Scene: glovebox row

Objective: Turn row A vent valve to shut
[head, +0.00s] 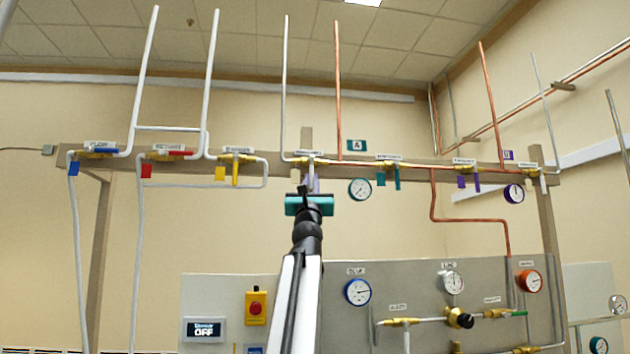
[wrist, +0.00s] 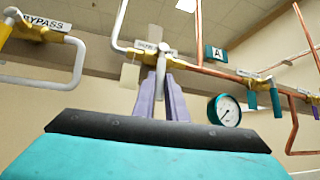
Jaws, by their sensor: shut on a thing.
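The row A sign (head: 357,146) is teal and shows right of a brass valve (head: 312,160) on the rail; in the wrist view this sign (wrist: 215,54) is also right of the valve (wrist: 150,55). The valve's label is too small to read surely. Its pale grey lever (wrist: 161,72) hangs down, across the run of the pipe. My gripper (head: 312,184), with a teal body and lavender fingers, reaches up from below. In the wrist view its fingers (wrist: 164,88) are shut on the lever, partly hiding it. A pale blank tag (wrist: 130,75) hangs left of the lever.
A bypass valve with a yellow lever (head: 235,173) is to the left. A teal-levered valve (head: 397,178) and a teal gauge (head: 360,189) are to the right. Below stands a grey panel (head: 415,285) with gauges and a red button (head: 255,308).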

